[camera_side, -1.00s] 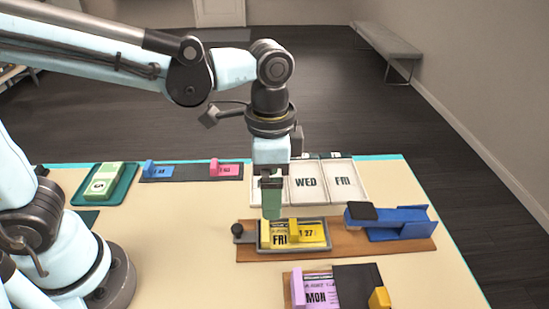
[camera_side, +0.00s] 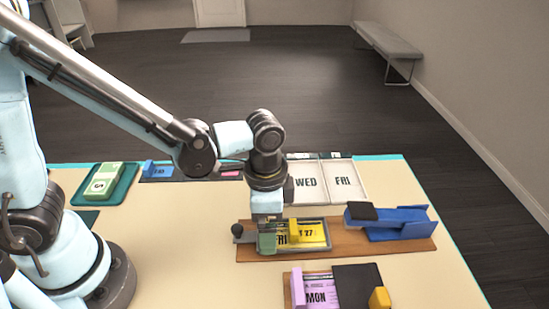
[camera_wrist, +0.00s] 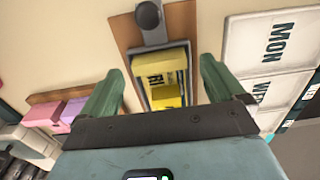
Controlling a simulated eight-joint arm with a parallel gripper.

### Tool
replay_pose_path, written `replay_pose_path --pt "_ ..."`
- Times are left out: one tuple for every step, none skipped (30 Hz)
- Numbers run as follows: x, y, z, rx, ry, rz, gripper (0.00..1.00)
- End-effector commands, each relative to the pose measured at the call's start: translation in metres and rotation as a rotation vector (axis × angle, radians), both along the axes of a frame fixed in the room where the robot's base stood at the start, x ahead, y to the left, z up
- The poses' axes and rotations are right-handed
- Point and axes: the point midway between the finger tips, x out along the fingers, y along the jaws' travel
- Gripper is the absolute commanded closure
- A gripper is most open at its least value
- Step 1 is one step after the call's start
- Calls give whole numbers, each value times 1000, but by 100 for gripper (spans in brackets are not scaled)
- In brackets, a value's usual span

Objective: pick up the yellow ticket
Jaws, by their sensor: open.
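The yellow ticket (camera_side: 315,233), printed FRI and 27, lies in a shallow grey tray (camera_side: 326,246) on a brown board, with a raised yellow block on it. It also shows in the wrist view (camera_wrist: 155,77) between my fingers. My gripper (camera_side: 267,243) is low at the left end of the tray, hiding part of the ticket's left side. In the wrist view my gripper (camera_wrist: 163,84) is open, with one green finger on each side of the tray. Nothing is held. Contact with the ticket cannot be told.
A black knob (camera_side: 237,231) stands at the tray's left end. A blue stapler-like device (camera_side: 400,223) shares the board at the right. A purple MON ticket (camera_side: 318,293) lies in front. White WED and FRI pockets (camera_side: 343,181) lie behind. A green block (camera_side: 101,180) sits back left.

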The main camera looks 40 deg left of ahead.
Motion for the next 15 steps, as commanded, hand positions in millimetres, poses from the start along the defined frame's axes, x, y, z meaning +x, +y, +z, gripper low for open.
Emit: replay_pose_path --pt "0 0 -4 0 0 0 4" --pt "0 0 -6 0 0 0 4" --pt "0 0 -8 0 0 0 4" --pt "0 0 -9 0 0 0 4" --pt "0 0 -9 0 0 0 4" --pt "0 0 -10 0 0 0 4" --pt "0 0 -10 0 0 0 4" --pt "0 0 -10 0 0 0 4" --pt "0 0 -10 0 0 0 4" --pt "0 0 -10 0 0 0 4" --pt "0 0 -10 0 0 0 4" --pt "0 0 -9 0 0 0 6" --pt "0 0 -9 0 0 0 10" --pt "0 0 -9 0 0 0 15" --pt "0 0 -9 0 0 0 21"
